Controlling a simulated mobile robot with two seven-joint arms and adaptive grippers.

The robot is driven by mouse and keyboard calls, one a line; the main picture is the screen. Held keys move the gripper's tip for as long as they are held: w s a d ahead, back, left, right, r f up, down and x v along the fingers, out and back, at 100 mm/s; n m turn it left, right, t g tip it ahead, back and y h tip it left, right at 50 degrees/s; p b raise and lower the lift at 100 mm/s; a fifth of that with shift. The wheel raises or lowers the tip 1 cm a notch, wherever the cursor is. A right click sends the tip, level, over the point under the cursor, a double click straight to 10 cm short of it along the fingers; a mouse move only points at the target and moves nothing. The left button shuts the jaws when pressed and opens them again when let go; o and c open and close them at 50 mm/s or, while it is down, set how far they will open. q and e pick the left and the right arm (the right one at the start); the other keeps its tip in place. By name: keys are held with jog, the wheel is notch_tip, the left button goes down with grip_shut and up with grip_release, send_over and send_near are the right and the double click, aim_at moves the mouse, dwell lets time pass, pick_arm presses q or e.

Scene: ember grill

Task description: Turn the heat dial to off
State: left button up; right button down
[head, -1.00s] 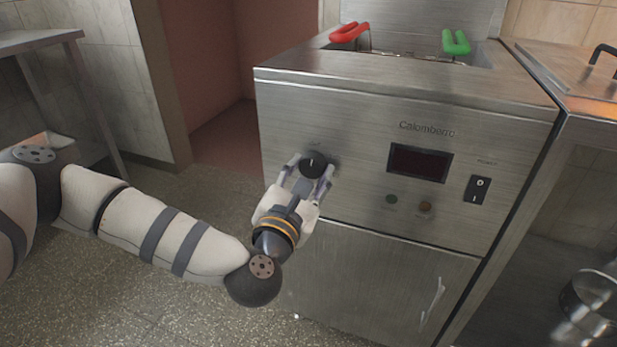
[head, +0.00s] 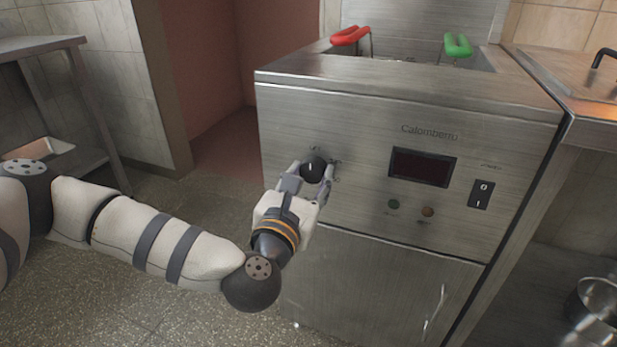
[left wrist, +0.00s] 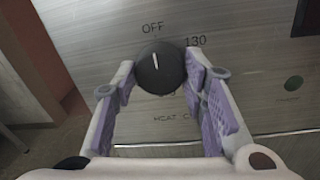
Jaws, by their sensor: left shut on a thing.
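The heat dial (head: 314,166) is a round black knob with a white pointer mark on the steel front panel. In the left wrist view the dial (left wrist: 160,72) has its mark pointing nearly straight up, toward the printed OFF label (left wrist: 153,28). The 130 label (left wrist: 195,41) is to the upper right. My left gripper (head: 309,179) is shut on the dial, with one finger on each side, at its lower part. In the left wrist view the purple finger pads of the gripper (left wrist: 160,88) flank the dial. My right gripper is not in view.
The panel also bears a dark display (head: 422,167), two small round lights (head: 393,204) and a rocker switch (head: 482,194). Red (head: 350,36) and green (head: 458,45) basket handles stand on top. A steel table (head: 45,43) is at the left. Floor shows between.

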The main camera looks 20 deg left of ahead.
pick_arm(q)
jog(key=o, duration=1.2)
jog(key=shift+c, duration=0.2)
jog(key=s, duration=1.2)
jog(key=shift+d, duration=0.25)
